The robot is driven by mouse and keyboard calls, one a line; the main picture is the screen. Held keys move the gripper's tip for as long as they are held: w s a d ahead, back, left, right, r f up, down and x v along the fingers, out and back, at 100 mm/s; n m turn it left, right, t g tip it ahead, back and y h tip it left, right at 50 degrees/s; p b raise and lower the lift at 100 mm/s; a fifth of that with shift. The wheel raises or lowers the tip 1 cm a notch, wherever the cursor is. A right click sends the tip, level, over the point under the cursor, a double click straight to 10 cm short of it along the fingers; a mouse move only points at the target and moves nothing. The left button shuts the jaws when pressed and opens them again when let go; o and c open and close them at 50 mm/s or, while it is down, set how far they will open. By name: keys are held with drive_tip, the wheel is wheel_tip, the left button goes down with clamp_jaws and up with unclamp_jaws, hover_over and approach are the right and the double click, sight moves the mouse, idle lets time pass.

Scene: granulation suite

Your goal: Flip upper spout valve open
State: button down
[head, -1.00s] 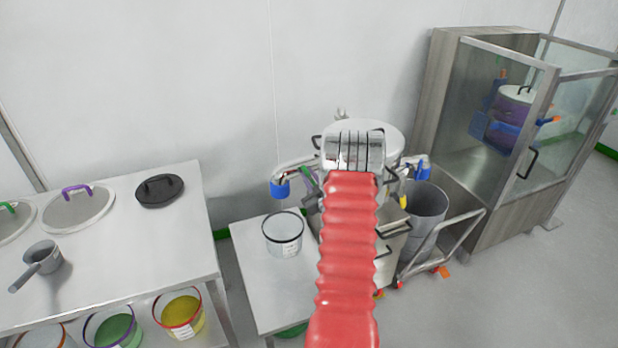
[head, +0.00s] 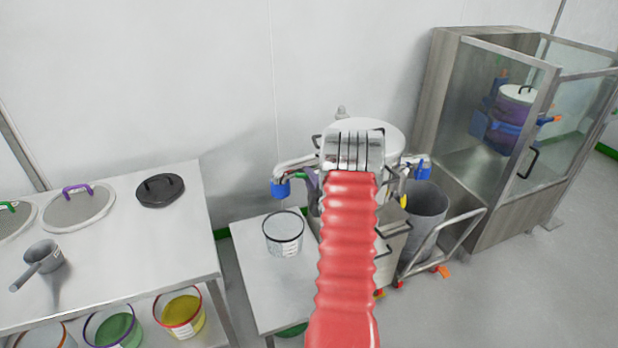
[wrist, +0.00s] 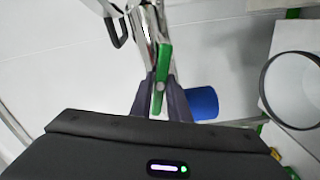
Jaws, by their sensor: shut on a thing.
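A green valve lever (wrist: 163,66) stands roughly upright in the wrist view, close beside a shiny metal pipe. My gripper (wrist: 160,98) is shut on its lower part, with one dark finger on each side. A blue spout end (wrist: 202,103) is just right of the fingers. In the head view, the metal spout (head: 296,164) reaches left from the round-topped steel vessel (head: 392,138) and ends in a blue piece (head: 281,188). My red-sleeved arm hides most of the vessel's front and my gripper there. I cannot tell whether the valve is open.
A clear bucket (head: 283,234) stands on a small steel table (head: 262,287) below the spout. A grey bin (head: 427,207) on a trolley is to the right. A steel table (head: 120,238) with lids and a scoop is at left. A glass-sided booth (head: 470,130) stands at right.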

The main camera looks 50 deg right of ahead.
drive_tip(key=shift+a+f+n, duration=0.1)
drive_tip(key=shift+f+n, duration=0.05)
drive_tip(key=shift+n, duration=0.7)
drive_tip(key=shift+a+f+n, duration=0.1)
drive_tip(key=shift+f+n, duration=0.05)
drive_tip(key=shift+n, duration=0.7)
drive_tip(key=c, duration=2)
unclamp_jaws()
drive_tip(key=shift+f, duration=0.1)
drive_tip(key=shift+o, duration=1.3)
drive_tip(key=shift+d+r, duration=0.15)
drive_tip(key=shift+r, duration=0.05)
drive_tip(key=shift+s, duration=0.15)
drive_tip(key=v, duration=1.3)
drive_tip(key=shift+s+a, duration=0.15)
drive_tip(key=shift+a, duration=0.1)
drive_tip(key=shift+f, duration=0.1)
